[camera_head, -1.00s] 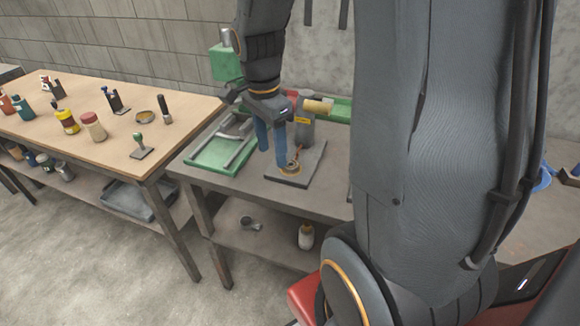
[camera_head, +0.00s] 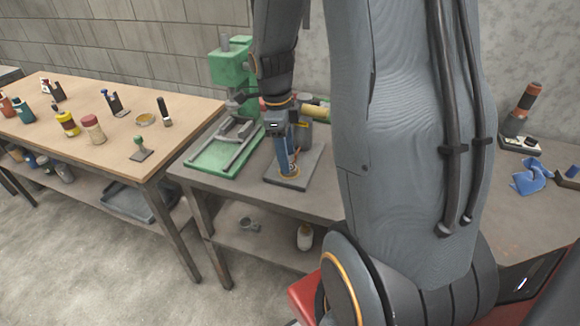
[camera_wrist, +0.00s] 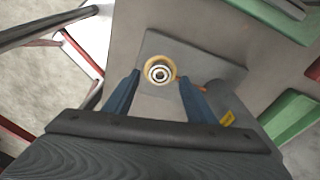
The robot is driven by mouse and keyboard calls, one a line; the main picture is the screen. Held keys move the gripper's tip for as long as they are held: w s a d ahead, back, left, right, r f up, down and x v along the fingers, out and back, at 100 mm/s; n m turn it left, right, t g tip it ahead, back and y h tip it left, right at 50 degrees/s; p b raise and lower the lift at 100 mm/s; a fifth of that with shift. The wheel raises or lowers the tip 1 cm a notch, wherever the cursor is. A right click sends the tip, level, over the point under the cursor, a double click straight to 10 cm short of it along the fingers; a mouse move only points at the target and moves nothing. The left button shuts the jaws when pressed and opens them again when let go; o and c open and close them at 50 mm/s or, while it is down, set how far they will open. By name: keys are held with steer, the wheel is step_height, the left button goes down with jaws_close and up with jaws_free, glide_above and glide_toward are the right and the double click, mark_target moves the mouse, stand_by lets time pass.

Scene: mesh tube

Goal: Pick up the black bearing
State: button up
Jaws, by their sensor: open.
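The black bearing (camera_wrist: 159,73) appears in the wrist view as a small dark ring with a pale centre, inside an amber ring. It lies on a grey square plate (camera_wrist: 222,74), which also shows in the head view (camera_head: 309,164) on the grey workbench. My gripper (camera_wrist: 160,79) has two blue fingers, open, one to each side of the bearing in the wrist view. In the head view my gripper (camera_head: 287,168) points down just over the plate, and its fingers largely hide the bearing. I cannot tell whether the fingers touch it.
A green press (camera_head: 229,71) and a green tray (camera_head: 204,160) stand left of the plate. A grey block with a tan cylinder (camera_head: 314,113) stands just behind the plate. A wooden table (camera_head: 95,130) with bottles and tools is at the left. The plate's front is clear.

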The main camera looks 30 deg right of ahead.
steer(key=shift+s+d+f, duration=0.1)
steer(key=shift+d+f, duration=0.05)
steer(key=shift+f, duration=1.2)
steer(key=c, duration=1.2)
steer(key=shift+c, duration=0.2)
steer(key=shift+r, duration=0.15)
